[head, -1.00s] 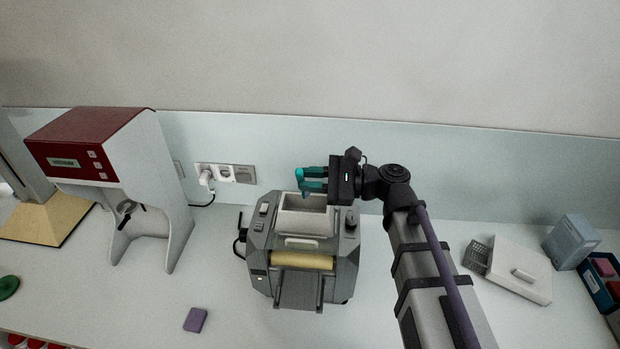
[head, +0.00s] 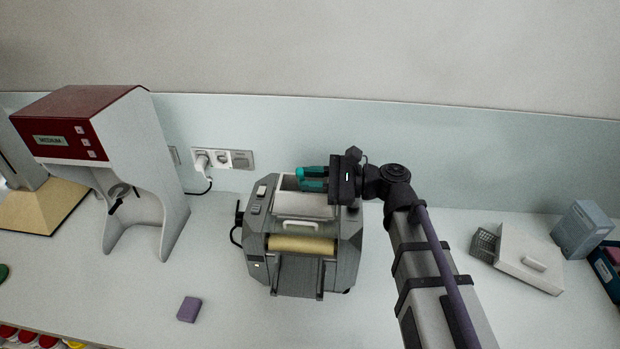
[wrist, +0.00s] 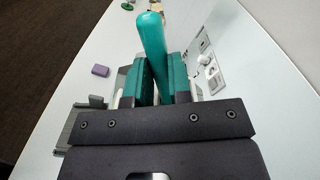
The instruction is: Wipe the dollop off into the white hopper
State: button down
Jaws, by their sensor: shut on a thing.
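The white hopper (head: 304,206) is the open-topped box on the grey roller mill (head: 263,222). My gripper (head: 313,179), with teal fingers, is over the back part of its mouth in the head view. It is shut on a teal tool with a rounded end (wrist: 152,35), which sticks out between the fingers in the wrist view. I cannot tell from the head view whether the tool touches the hopper's rim. No dollop can be made out. The hopper's inside is mostly hidden.
A red and white machine (head: 105,125) stands at the left. A purple block (head: 189,309) lies on the counter at front left. A white slab-shaped box (head: 522,258) and a blue-grey container (head: 580,229) stand at the right. The wall with sockets (head: 223,159) is close behind the mill.

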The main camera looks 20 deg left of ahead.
jog(key=shift+f+b, duration=0.45)
jog(key=shift+f, duration=0.05)
dwell(1.2)
jog(key=shift+s, duration=0.15)
dwell(0.6)
jog(key=shift+s, duration=0.15)
dwell(0.4)
notch_tip(320, 180, up, 12)
jog(key=p, duration=1.1)
jog(key=shift+p, duration=0.4)
jog(key=shift+f, duration=0.1)
dwell(1.2)
